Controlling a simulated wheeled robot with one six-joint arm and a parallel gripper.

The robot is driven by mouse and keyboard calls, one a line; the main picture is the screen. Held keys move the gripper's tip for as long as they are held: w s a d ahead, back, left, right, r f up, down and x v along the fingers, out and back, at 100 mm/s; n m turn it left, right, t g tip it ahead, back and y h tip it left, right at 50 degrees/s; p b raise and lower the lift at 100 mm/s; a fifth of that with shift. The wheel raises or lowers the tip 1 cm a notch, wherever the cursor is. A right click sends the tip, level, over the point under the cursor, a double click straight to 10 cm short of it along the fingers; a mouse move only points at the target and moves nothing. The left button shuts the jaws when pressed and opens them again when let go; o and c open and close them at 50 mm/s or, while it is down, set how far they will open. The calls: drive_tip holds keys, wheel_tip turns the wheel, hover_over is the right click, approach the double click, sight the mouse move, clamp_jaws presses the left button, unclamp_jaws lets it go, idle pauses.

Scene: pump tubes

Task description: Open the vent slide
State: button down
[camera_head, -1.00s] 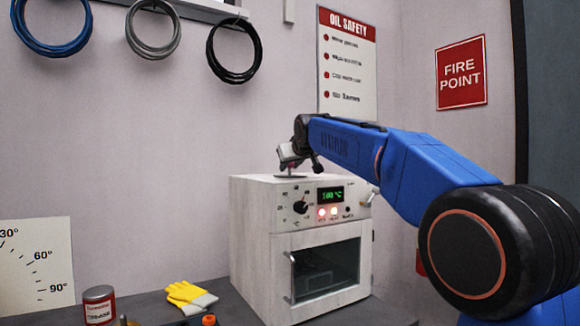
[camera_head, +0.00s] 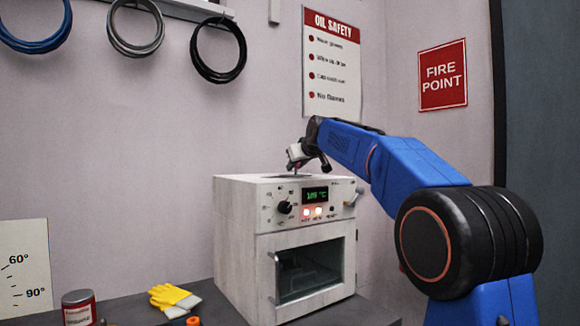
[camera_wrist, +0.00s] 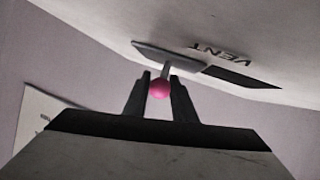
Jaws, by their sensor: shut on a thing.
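The vent slide is a flat grey plate on top of the white oven (camera_head: 236,240), beside the printed word VENT in the wrist view. The plate (camera_wrist: 172,55) carries a short post with a pink knob (camera_wrist: 159,89). My gripper (camera_wrist: 160,85) is shut on this knob, one dark finger on each side. A dark slot (camera_wrist: 245,77) shows beside the plate, uncovered along part of its length. In the head view my gripper (camera_head: 296,163) is at the oven's top, and the slide is mostly hidden there.
The oven front has a dark knob, a lit green display (camera_head: 316,194) and a glass door (camera_head: 309,271). Yellow gloves (camera_head: 174,298) and a red-labelled can (camera_head: 79,307) lie on the bench to the left. A wall stands close behind.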

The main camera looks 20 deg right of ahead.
drive_tip(key=shift+d, duration=0.15)
drive_tip(key=c, duration=1.5)
unclamp_jaws()
drive_tip(key=shift+d, duration=0.1)
drive_tip(key=shift+o, duration=0.2)
drive_tip(key=v, duration=1.7)
drive_tip(key=shift+s, duration=0.1)
drive_tip(key=s+a+f+m+g, duration=0.1)
drive_tip(key=s+f+g, duration=0.2)
drive_tip(key=s+f, duration=1.1)
drive_tip(key=s+a+f+m+g, duration=0.1)
drive_tip(key=s+f+g, duration=0.2)
drive_tip(key=s+f, duration=1.1)
drive_tip(key=s+a+f+g, duration=0.1)
drive_tip(key=s+f+g, duration=0.1)
drive_tip(key=s+f, duration=1.3)
wheel_tip(320, 180, down, 11)
drive_tip(key=shift+r+m+g, duration=0.2)
drive_tip(key=shift+m+g, duration=0.2)
